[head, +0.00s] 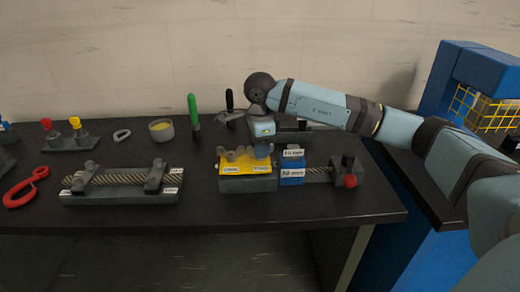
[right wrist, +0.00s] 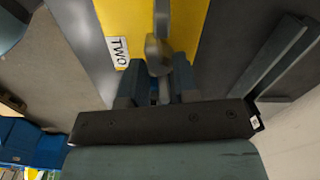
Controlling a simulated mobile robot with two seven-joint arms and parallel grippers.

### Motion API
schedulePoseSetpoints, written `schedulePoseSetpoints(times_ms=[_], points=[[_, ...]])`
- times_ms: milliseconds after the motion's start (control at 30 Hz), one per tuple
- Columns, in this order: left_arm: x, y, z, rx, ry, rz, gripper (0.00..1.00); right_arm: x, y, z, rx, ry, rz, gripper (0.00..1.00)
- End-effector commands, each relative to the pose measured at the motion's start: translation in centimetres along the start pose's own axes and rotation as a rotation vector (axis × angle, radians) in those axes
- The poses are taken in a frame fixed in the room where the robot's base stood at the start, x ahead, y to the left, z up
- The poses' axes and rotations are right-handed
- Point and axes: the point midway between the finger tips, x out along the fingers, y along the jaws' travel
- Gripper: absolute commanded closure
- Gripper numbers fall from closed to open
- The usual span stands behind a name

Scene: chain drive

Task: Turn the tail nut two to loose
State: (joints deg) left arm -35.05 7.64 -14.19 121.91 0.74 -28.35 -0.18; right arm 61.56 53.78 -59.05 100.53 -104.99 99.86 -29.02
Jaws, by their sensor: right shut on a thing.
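The yellow plate (head: 234,160) sits on a grey block at the middle of the bench and carries grey wing nuts (head: 231,156). Two white labels are on its front edge; the right one lies below my right gripper (head: 262,150). In the right wrist view, the label TWO (right wrist: 117,53) is on the yellow plate (right wrist: 195,40), beside a grey wing nut (right wrist: 156,55). My right gripper (right wrist: 157,88) is shut on this tail nut two, with a finger on each side. The gripper partly hides the nut. My left gripper is not in view.
A rope fixture (head: 120,185) and red hook (head: 25,188) lie left. A green-handled tool (head: 193,108) stands behind.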

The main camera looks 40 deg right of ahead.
Motion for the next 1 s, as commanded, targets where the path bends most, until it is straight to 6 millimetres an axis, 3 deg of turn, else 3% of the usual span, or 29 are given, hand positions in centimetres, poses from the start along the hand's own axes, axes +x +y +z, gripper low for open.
schedulePoseSetpoints(times_ms=[500, 1000], points=[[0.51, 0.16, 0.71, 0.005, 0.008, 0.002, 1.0, 0.48, 0.17, 0.02, -0.445, 0.002, 0.008, 0.96], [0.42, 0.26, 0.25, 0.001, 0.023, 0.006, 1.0, 0.52, 0.23, 0.02, -0.627, 0.002, 0.01, 0.96]])
